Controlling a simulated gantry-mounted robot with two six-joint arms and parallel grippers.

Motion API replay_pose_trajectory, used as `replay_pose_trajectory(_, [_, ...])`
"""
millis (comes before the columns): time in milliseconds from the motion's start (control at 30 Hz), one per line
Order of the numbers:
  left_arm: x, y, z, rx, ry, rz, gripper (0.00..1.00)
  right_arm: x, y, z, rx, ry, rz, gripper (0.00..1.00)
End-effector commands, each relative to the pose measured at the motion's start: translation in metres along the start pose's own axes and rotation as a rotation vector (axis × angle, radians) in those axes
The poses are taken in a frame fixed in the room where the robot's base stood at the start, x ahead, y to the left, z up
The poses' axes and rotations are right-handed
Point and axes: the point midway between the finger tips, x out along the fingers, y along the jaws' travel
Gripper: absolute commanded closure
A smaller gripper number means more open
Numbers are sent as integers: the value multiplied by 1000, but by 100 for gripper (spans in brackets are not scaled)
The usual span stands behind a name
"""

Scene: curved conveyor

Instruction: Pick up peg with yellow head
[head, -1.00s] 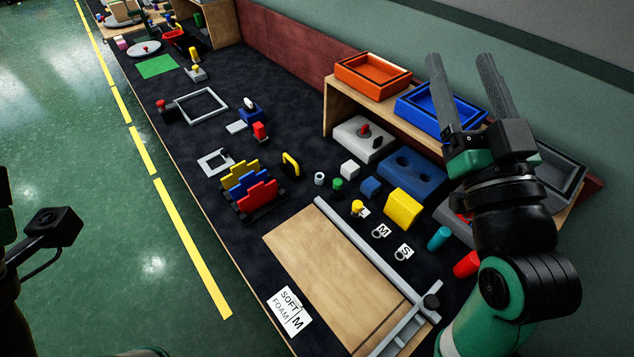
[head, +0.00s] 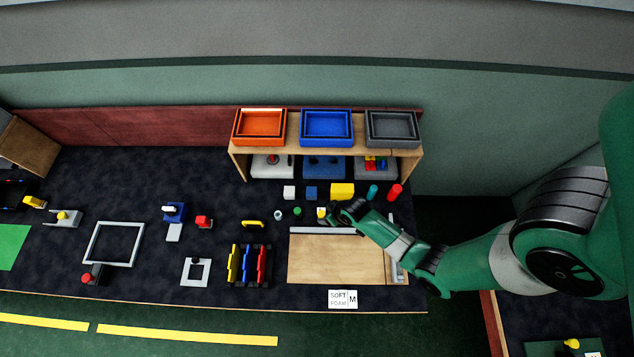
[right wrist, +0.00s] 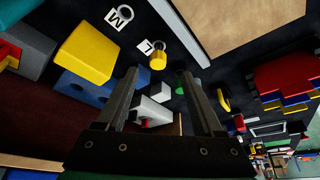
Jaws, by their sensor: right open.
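A small peg with a yellow head (head: 321,212) stands on the dark table, just left of my right gripper (head: 343,211) in the head view. In the right wrist view the yellow head (right wrist: 158,61) shows between and just beyond the fingertips of my right gripper (right wrist: 160,72). The fingers are open, with nothing held between them. A white tag marked L (right wrist: 146,47) is close beside the peg. Its lower part is mostly hidden. My left gripper is not in view.
A green peg (head: 297,211), a grey ring (head: 278,215) and a yellow block (head: 342,190) are nearby. A wooden board with a grey rail (head: 325,231) lies in front. A shelf with orange, blue and grey trays (head: 326,142) stands behind.

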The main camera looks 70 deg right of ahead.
Motion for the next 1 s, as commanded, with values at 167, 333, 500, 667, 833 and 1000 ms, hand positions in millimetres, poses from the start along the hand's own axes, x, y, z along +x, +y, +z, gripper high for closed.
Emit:
replay_pose_trajectory(167, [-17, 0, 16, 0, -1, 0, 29, 23, 0, 3, -1, 1, 0, 31])
replay_pose_trajectory(333, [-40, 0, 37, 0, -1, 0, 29, 56, 0, 3, -1, 2, -1, 31])
replay_pose_trajectory(500, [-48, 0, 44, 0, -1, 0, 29, 68, 0, 0, -2, 2, -1, 31])
replay_pose_trajectory(667, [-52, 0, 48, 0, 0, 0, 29, 74, 0, 0, -2, 2, -1, 31])
replay_pose_trajectory(833, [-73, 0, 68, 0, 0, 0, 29, 105, 4, -2, -1, 3, -1, 31])
replay_pose_trajectory(1000, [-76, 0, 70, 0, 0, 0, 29, 118, 4, -4, -2, 1, -1, 31])
